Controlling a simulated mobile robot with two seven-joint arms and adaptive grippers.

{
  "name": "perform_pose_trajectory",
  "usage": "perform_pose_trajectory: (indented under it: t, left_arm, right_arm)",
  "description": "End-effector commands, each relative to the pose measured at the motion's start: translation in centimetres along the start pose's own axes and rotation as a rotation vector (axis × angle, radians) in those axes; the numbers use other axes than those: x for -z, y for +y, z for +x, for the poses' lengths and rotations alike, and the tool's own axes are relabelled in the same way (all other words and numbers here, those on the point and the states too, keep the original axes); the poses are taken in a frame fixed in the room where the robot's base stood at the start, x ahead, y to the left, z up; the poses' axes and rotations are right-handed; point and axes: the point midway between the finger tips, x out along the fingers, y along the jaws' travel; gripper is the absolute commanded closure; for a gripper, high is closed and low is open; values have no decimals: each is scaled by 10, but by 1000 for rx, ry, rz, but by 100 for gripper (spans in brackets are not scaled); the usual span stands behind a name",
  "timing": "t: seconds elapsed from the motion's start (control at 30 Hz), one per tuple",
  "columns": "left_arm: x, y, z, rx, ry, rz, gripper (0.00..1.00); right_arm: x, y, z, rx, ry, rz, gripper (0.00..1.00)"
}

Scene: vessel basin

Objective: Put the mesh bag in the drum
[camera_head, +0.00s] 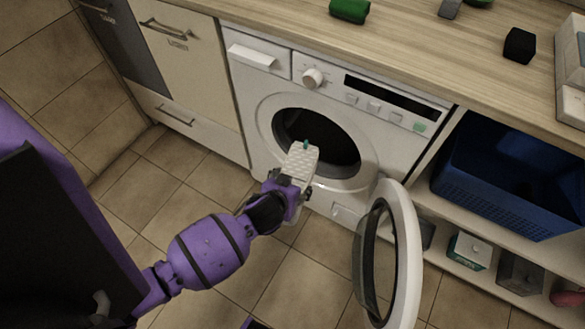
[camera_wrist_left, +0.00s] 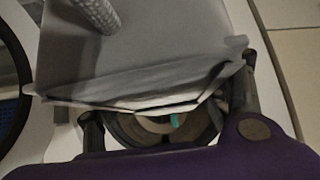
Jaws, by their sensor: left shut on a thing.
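The white mesh bag (camera_head: 302,160), with a small teal tab at its top, is held in my left gripper (camera_head: 287,187) in front of the washing machine. In the left wrist view the bag (camera_wrist_left: 130,75) fills the space between the fingers of the left gripper (camera_wrist_left: 165,115), which is shut on it. The washing machine (camera_head: 270,90) has its round door (camera_head: 405,255) swung open to the right. The dark drum opening (camera_head: 330,140) lies just behind the bag in the head view, and the bag overlaps its lower left edge. My right gripper is not in view.
A wooden countertop (camera_head: 420,40) runs above the machine, with a green item (camera_head: 350,10) and a black block (camera_head: 519,45) on it. A blue basket (camera_head: 490,200) stands on the shelf at right, above a small box (camera_head: 469,250). The tiled floor (camera_head: 130,205) is clear at left.

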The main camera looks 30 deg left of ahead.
Motion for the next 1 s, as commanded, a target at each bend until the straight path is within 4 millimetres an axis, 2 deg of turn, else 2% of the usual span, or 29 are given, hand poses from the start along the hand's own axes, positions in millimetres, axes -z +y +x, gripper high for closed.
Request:
perform_pose_trajectory:
  t: [0.03,0.1,0.2,0.37,0.43,0.63,0.83,1.0]
  left_arm:
    - [-23,-4,22,-1,-9,1,67]
    - [-40,-10,42,-8,-6,8,67]
    - [-60,-16,66,-22,-5,21,67]
    - [-78,-25,94,-55,-1,56,67]
    - [-76,-28,102,-76,4,77,67]
    - [-64,-22,106,-123,6,122,67]
    - [-57,-17,108,-139,4,136,67]
    - [-49,-15,117,-139,4,137,67]
  right_arm:
    - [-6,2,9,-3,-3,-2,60]
    - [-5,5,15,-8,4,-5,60]
    - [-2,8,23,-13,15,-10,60]
    - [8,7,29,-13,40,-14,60]
    - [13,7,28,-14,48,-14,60]
    - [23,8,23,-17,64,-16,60]
    - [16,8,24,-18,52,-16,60]
    - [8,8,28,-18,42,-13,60]
